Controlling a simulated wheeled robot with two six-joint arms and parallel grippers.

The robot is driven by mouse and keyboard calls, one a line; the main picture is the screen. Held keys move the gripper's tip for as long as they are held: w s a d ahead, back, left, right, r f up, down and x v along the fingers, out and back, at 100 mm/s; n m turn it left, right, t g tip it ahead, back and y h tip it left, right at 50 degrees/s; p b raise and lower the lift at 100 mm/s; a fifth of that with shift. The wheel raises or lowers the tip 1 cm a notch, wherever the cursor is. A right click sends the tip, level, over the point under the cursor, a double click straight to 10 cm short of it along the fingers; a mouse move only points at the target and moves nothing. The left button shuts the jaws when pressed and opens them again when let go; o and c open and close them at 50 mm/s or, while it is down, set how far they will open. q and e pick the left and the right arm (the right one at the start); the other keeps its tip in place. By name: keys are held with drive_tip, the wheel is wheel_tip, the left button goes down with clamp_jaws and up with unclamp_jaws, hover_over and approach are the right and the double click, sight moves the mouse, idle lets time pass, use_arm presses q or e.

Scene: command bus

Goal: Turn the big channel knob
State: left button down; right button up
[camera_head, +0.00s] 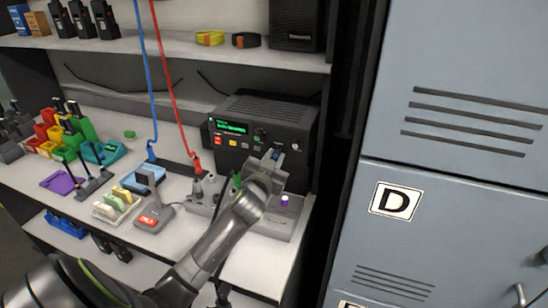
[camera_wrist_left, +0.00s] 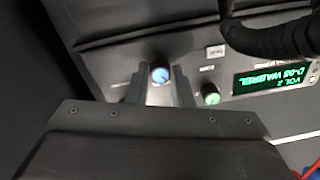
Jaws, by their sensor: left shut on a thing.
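The black radio (camera_head: 262,130) stands at the back of the counter, with a lit green display (camera_head: 230,127). My left gripper (camera_head: 277,156) is at the right part of its front. In the left wrist view, the channel knob (camera_wrist_left: 160,74), with a blue face and a pale pointer line, sits between the fingers of my left gripper (camera_wrist_left: 158,88), which is shut on it. A smaller green-faced knob (camera_wrist_left: 210,95) is beside it, outside the fingers; it also shows in the head view (camera_head: 259,134). The gripper hides part of the radio's front. My right gripper is not in view.
A blue cord (camera_head: 148,75) and a red cord (camera_head: 171,90) hang left of the radio. Several coloured items stand on the counter's left. Grey lockers (camera_head: 455,190) close off the right.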

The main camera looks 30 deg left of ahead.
use_arm(q)
drive_tip(key=m+p, duration=0.1)
drive_tip(key=m, duration=0.2)
drive_tip(key=shift+r+p, duration=0.1)
drive_tip(key=shift+p, duration=0.2)
drive_tip(key=m+p, duration=0.1)
drive_tip(key=m, duration=0.3)
drive_tip(key=shift+p, duration=0.35)
drive_tip(key=m+p, duration=0.1)
drive_tip(key=m, duration=0.2)
drive_tip(key=shift+m+p, duration=0.35)
drive_tip(key=shift+m, duration=0.05)
drive_tip(key=m+p, duration=0.1)
drive_tip(key=m, duration=0.2)
drive_tip(key=shift+m+p, duration=0.3)
drive_tip(key=m+p, duration=0.2)
drive_tip(key=m, duration=0.4)
drive_tip(key=shift+m+t+p, duration=0.3)
drive_tip(key=m+p, duration=0.1)
drive_tip(key=m, duration=0.4)
drive_tip(key=shift+f+h+p, duration=0.2)
drive_tip(key=shift+h+p, duration=0.15)
drive_tip(key=shift+h, duration=0.05)
drive_tip(key=shift+m, duration=0.3)
drive_tip(key=c, duration=1.3)
unclamp_jaws()
